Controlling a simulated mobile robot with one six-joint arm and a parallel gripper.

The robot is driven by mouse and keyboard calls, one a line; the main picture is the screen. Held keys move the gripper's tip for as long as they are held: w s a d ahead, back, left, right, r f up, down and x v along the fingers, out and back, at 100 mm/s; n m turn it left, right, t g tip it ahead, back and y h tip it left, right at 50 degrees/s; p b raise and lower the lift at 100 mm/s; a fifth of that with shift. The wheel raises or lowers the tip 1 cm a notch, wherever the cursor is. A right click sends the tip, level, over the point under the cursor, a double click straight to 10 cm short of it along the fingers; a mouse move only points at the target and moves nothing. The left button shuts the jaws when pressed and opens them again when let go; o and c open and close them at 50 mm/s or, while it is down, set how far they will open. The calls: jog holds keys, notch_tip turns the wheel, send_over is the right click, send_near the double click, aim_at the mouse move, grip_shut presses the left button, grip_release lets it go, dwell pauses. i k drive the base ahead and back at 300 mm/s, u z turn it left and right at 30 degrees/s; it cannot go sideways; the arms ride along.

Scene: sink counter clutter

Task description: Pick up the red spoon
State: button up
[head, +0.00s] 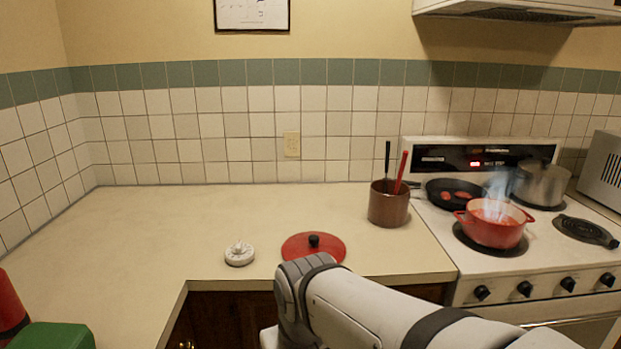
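A red handle (402,170), which looks like that of the red spoon, stands up out of a brown crock (388,207) on the counter, left of the stove. It leans to the right, and its lower end is hidden inside the crock. A black-handled utensil (387,158) stands in the same crock, just left of it. My arm reaches in from the lower right, in front of the counter, and its visible part is apart from the crock in the picture. My gripper is not in view.
A red lid (295,249) with a black knob and a small white round object (239,256) lie on the counter (150,225). A steaming red pot (493,228), a black pan (438,188) and a grey pot (541,184) stand on the stove. The counter's left part is mostly clear.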

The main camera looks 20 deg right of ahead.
aim_at(405, 154)
jog(key=z, duration=0.4)
jog(key=i, duration=0.95)
jog(key=z, duration=0.65)
jog(key=k, duration=0.95)
jog(key=z, duration=0.15)
jog(key=i, duration=0.95)
jog(key=u, duration=0.1)
